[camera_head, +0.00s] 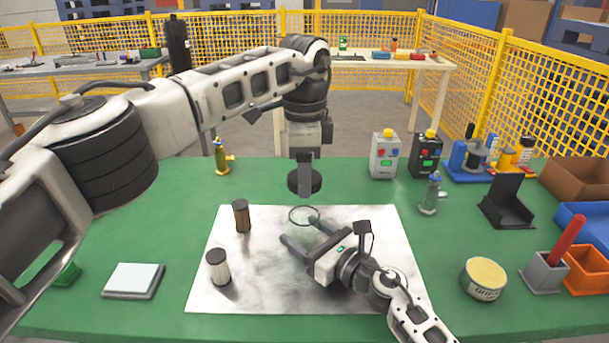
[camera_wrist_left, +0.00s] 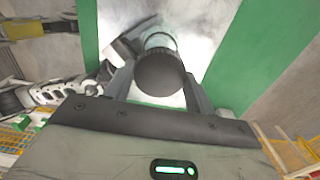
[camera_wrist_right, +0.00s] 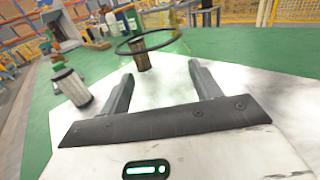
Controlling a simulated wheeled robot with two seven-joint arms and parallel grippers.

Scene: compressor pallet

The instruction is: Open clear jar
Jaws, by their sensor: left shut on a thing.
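The dark round lid (camera_head: 304,181) is in my left gripper (camera_head: 305,160), which points down above the white mat. In the left wrist view the lid (camera_wrist_left: 160,72) sits between the two fingers. Below it is the clear jar, seen mainly as a thin dark rim ring (camera_head: 304,215); its see-through body is hard to make out. Lid and rim are apart. My right gripper (camera_head: 299,231) reaches in low from the front right. Its fingers are spread at the jar, whose rim also shows in the right wrist view (camera_wrist_right: 147,42). I cannot tell whether they press on the glass.
A brown jar (camera_head: 241,217) and a white jar with a dark lid (camera_head: 218,267) stand on the white mat (camera_head: 225,300), left of the clear jar. A yellow-topped tin (camera_head: 484,278) stands right. Bins and fixtures line the right side. The green table's left middle is mostly clear.

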